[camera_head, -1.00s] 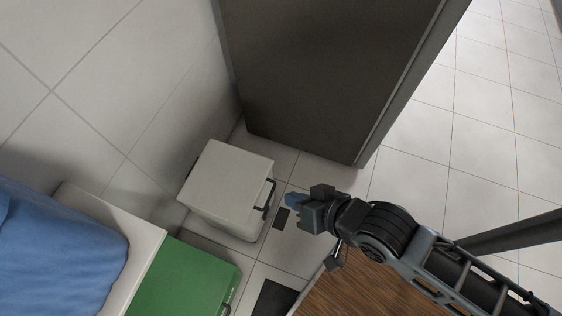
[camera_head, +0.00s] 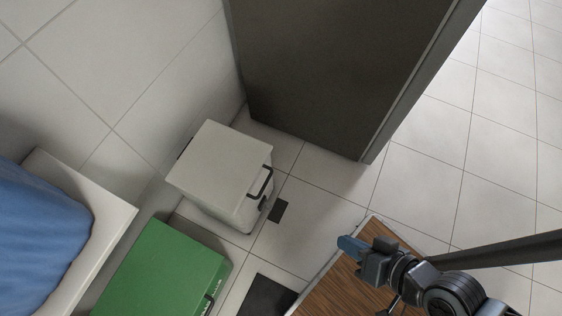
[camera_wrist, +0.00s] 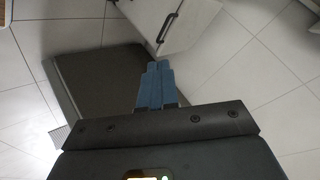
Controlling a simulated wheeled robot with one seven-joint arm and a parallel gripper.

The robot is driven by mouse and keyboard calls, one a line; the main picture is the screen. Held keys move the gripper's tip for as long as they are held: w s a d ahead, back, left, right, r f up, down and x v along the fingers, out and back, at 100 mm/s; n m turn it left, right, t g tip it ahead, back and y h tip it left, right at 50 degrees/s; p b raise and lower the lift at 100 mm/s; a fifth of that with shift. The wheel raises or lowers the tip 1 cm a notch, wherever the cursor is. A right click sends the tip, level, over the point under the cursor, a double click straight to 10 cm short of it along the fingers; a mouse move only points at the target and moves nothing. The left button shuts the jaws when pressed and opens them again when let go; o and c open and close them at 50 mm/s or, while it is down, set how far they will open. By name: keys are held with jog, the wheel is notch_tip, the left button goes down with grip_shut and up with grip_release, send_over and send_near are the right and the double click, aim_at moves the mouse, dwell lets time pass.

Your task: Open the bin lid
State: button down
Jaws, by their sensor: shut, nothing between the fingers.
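A white bin (camera_head: 221,175) with a flat pale lid stands on the tiled floor against the wall, its lid lying flat and closed. A dark handle (camera_head: 262,183) sits on its right side. In the wrist view the bin (camera_wrist: 180,22) is at the top, with its dark handle (camera_wrist: 168,27) just above the fingertips. A green bin (camera_head: 165,270) stands beside it, nearer the bottom, with a dark handle too. My gripper (camera_head: 345,243) is right of and below the white bin, apart from it. Its blue fingers (camera_wrist: 154,75) are together and empty.
A tall dark grey cabinet (camera_head: 335,70) stands behind the white bin to the right. A wooden surface (camera_head: 345,287) lies under my gripper. A white unit with a blue cover (camera_head: 40,225) is at left. Open tiled floor spreads right.

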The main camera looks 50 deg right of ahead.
jog(key=w+a+f+m+g+y+b, duration=0.1)
jog(key=a+f+m+y+b, duration=0.2)
jog(key=f, duration=0.6)
jog(key=w+a+f+m+y+b, duration=0.1)
jog(key=a+f+m+b, duration=0.1)
jog(key=f+b, duration=0.5)
jog(key=w+a+f+m+g+y+b, duration=0.1)
jog(key=a+f+m+y+b, duration=0.15)
jog(key=f, duration=0.85)
jog(key=w+a+f+m+t+y+b, duration=0.1)
jog(key=w+f+m+t+y+b, duration=0.2)
jog(key=w+f+m+b, duration=0.35)
jog(key=w+d+f+m+t+h+b, duration=0.1)
jog(key=w+d+m+t+b, duration=0.5)
jog(key=d, duration=0.3)
jog(key=w+d+m+t+h+b, duration=0.1)
jog(key=w+d+m+t+b, duration=0.35)
jog(key=d+t, duration=0.3)
jog(key=s+d+r+x, duration=0.1)
jog(key=r+x, duration=0.1)
jog(key=x, duration=0.9)
jog(key=shift+r, duration=0.35)
